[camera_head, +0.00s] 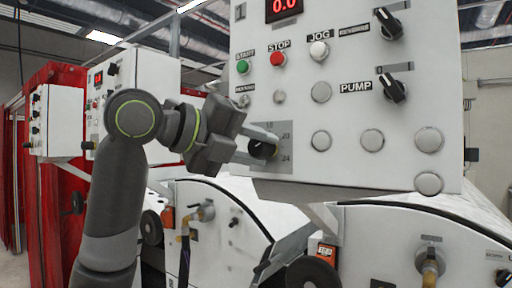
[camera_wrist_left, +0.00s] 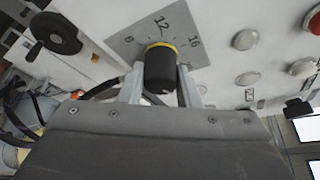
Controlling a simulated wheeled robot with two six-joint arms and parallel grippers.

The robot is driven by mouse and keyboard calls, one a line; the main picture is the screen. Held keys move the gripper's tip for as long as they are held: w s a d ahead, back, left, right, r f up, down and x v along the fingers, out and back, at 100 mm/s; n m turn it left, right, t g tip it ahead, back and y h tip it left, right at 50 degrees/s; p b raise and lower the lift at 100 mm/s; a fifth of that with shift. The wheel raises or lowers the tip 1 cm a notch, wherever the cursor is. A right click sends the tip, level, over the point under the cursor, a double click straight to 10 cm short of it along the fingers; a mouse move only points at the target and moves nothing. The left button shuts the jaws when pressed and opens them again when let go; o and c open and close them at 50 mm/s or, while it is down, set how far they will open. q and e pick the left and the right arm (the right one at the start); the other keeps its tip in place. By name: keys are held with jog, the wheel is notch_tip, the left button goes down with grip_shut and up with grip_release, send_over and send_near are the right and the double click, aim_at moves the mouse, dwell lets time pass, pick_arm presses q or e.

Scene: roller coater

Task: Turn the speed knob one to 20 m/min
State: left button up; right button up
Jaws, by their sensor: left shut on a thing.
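The speed knob (camera_head: 262,149) is a black cylinder at the lower left of the white control panel (camera_head: 300,170), on a grey dial plate (camera_head: 284,131). In the left wrist view the knob (camera_wrist_left: 160,68) has a yellow ring at its base, and 8, 12 and 16 show on the dial plate (camera_wrist_left: 127,42). My left gripper (camera_head: 248,146) comes in from the left and is shut on the knob, one finger on either side in the wrist view (camera_wrist_left: 160,88). The knob's pointer is hidden, so its setting cannot be read. My right gripper is not in view.
Above the knob are a green START button (camera_head: 243,67), a red STOP button (camera_head: 278,59) and a red display (camera_head: 284,6) reading 0.0. Black switches, including PUMP (camera_head: 392,89), are at the right. White machine covers (camera_head: 225,215) with hoses lie below.

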pick_arm(q)
jog(key=o, duration=1)
jog(key=shift+c, duration=0.2)
jog(key=shift+s+a, duration=0.25)
jog(key=shift+a, duration=0.15)
jog(key=b+v, duration=0.5)
jog(key=v, duration=1.1)
jog(key=shift+a+r, duration=0.15)
jog(key=shift+a, duration=0.05)
jog(key=shift+s, duration=0.1)
